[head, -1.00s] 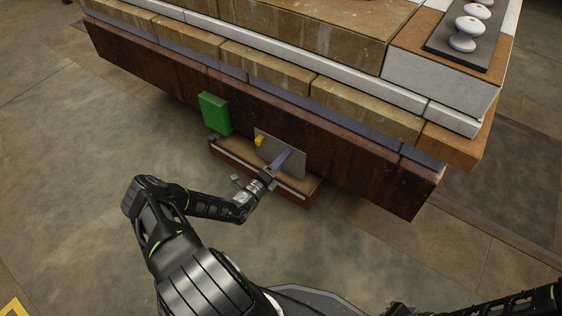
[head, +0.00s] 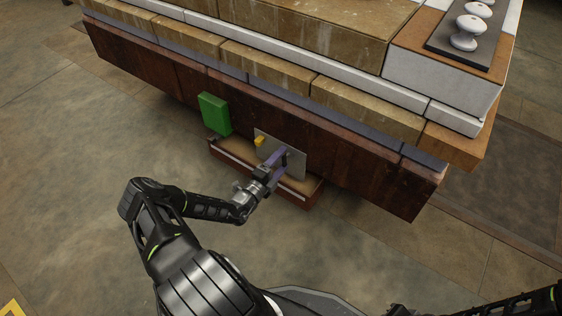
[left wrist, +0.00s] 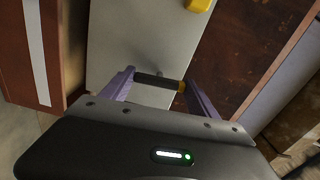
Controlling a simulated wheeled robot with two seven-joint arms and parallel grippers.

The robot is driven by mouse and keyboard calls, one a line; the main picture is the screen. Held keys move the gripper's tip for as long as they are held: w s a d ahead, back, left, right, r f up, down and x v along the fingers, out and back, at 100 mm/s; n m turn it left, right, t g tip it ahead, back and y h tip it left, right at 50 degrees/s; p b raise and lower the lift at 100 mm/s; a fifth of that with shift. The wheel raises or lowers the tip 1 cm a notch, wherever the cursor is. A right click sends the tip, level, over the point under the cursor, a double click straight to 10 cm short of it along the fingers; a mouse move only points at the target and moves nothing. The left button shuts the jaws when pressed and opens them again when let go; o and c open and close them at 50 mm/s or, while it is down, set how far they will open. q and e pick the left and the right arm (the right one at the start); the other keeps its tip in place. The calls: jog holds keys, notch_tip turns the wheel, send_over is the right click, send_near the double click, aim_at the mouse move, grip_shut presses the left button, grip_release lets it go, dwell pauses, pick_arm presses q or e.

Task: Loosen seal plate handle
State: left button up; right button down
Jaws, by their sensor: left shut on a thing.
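The grey seal plate (head: 297,171) stands upright against the dark reddish-brown side of the large block, and fills the middle of the left wrist view (left wrist: 120,40). Its dark bar handle (left wrist: 158,80) lies between the purple fingers of my left gripper (head: 282,159). In the left wrist view the gripper (left wrist: 160,92) has one finger at each end of the bar, shut on it. A small yellow piece shows at the bar's right end. In the head view the fingers partly hide the handle. Of my right arm, only a part shows at the bottom right; its gripper is out of view.
A yellow knob (head: 260,141) sits at the plate's upper left. A green box (head: 214,114) is on the block's side, further left. A low brown ledge or tray (head: 230,155) is below the plate. White insulators (head: 467,32) stand on top at right. The floor at left is clear.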

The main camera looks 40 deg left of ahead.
pick_arm(q)
jog(key=o, duration=1.4)
jog(key=shift+c, duration=0.2)
jog(key=shift+s, duration=0.1)
jog(key=s+p, duration=0.2)
jog(key=s, duration=0.5)
jog(key=shift+s, duration=0.3)
